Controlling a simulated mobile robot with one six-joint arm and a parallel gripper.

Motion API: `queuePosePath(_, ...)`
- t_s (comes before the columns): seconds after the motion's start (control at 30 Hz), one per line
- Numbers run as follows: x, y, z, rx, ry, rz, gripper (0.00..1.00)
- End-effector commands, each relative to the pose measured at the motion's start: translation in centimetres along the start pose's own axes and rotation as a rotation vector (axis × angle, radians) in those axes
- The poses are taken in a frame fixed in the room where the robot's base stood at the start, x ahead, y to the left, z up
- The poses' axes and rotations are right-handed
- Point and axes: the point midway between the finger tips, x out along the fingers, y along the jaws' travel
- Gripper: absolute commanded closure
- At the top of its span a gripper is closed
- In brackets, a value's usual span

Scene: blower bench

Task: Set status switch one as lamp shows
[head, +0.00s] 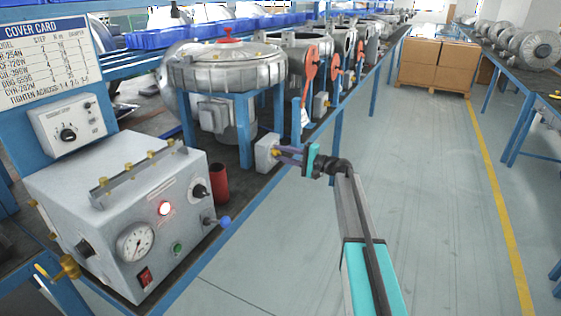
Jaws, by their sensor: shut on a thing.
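A small white switch box (264,157) sits at the bench edge in front of the nearest blower (228,70). My gripper (279,154) reaches it from the right, with its purple fingers shut on the box's small yellow switch knob (275,153). The fingers partly hide the knob, so I cannot tell which way it is set.
More blowers and switch boxes (320,105) line the bench. The aisle floor (430,200) is clear up to the cartons (440,65).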

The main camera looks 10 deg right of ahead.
Motion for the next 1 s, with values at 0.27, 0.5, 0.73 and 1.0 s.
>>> queuePosePath(0.27,-0.16,0.23,-0.15,-0.105,0.003,0.0,0.97)
queuePosePath(0.5,-0.16,0.1,-0.14,-0.145,0.004,0.0,0.97)
queuePosePath(0.73,-0.17,0.03,-0.14,-0.151,0.004,0.001,0.97)
queuePosePath(1.0,-0.16,0.04,-0.13,-0.151,0.003,0.001,0.61)
